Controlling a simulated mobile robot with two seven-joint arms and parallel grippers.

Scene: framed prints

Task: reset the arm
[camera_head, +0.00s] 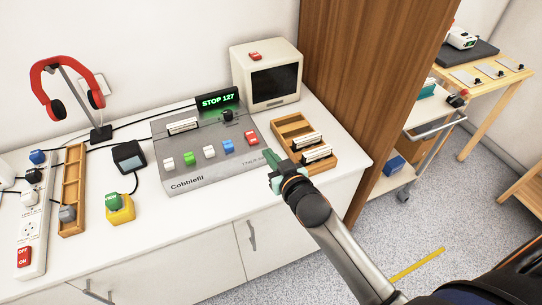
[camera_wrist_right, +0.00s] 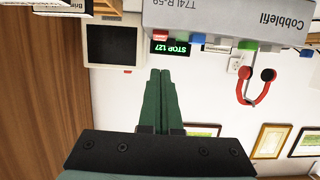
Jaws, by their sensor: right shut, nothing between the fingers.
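My right gripper (camera_head: 272,166) is at the front right corner of the grey Cobblefil console, in front of its red button. In the right wrist view its two green fingers (camera_wrist_right: 160,100) are together with nothing between them. The arm (camera_head: 335,235) reaches in from the lower right. The console (camera_head: 205,175) carries white, green, blue and red buttons, a black knob and a lit display (camera_head: 217,100) reading STOP 127. Whether the gripper touches the console cannot be told. My left gripper is not in view.
A wooden tray (camera_head: 296,122) with white-labelled blocks lies right of the console, close to the gripper. A small monitor (camera_head: 270,75) stands behind. A yellow-based green button (camera_head: 118,208), power strip (camera_head: 32,225) and red headphones (camera_head: 55,75) are left. A wood panel (camera_head: 365,80) bounds the right.

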